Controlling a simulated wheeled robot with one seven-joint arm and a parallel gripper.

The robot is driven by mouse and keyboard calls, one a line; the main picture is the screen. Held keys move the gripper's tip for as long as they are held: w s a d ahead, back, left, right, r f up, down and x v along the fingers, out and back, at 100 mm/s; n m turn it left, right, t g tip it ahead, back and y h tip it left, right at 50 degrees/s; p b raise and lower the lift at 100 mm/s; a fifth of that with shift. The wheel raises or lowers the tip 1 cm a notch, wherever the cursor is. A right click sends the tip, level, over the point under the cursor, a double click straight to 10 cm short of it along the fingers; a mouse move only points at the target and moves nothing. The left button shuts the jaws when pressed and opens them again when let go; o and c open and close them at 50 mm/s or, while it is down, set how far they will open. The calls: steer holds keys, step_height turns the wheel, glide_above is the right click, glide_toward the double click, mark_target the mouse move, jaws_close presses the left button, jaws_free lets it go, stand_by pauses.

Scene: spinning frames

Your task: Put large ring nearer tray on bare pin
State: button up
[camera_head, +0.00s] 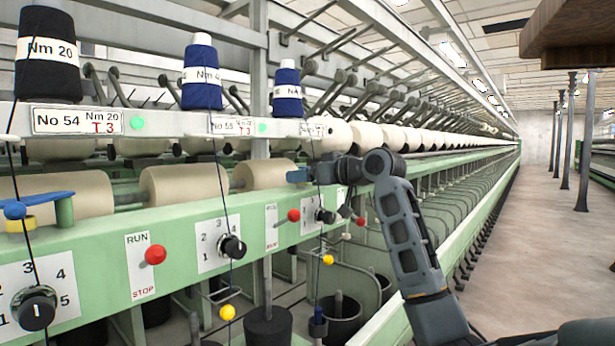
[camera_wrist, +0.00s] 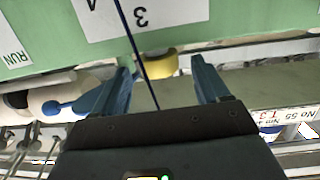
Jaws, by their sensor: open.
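My gripper (camera_wrist: 161,66) is open, its two blue fingers apart at the green machine rail. In the wrist view, which looks upside down, a yellow ring-like piece (camera_wrist: 158,67) shows between the fingertips, with a gap on each side. A dark thread crosses in front of it. A blue rounded piece (camera_wrist: 51,107) lies left of the left finger. In the head view my gripper (camera_head: 297,175) is small and hides the parts there. Another yellow ring (camera_head: 20,223) sits below a blue lever (camera_head: 20,209), beside a green peg (camera_head: 64,212). I cannot make out a tray or bare pin.
The green rail (camera_head: 190,250) carries a red knob (camera_head: 155,254) and black dials (camera_head: 232,247). Labelled spools (camera_head: 201,75) stand above. Threads with yellow beads (camera_head: 228,312) hang in front. Cream rolls (camera_head: 185,190) line the back. The aisle (camera_head: 535,240) at right is clear.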

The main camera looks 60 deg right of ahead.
steer(key=b+v, duration=0.1)
steer(key=v, duration=0.6)
steer(key=shift+s+b, duration=0.3)
steer(key=shift+s, duration=0.05)
steer(key=shift+a, duration=0.1)
steer(key=shift+s, duration=0.1)
stand_by(0.4)
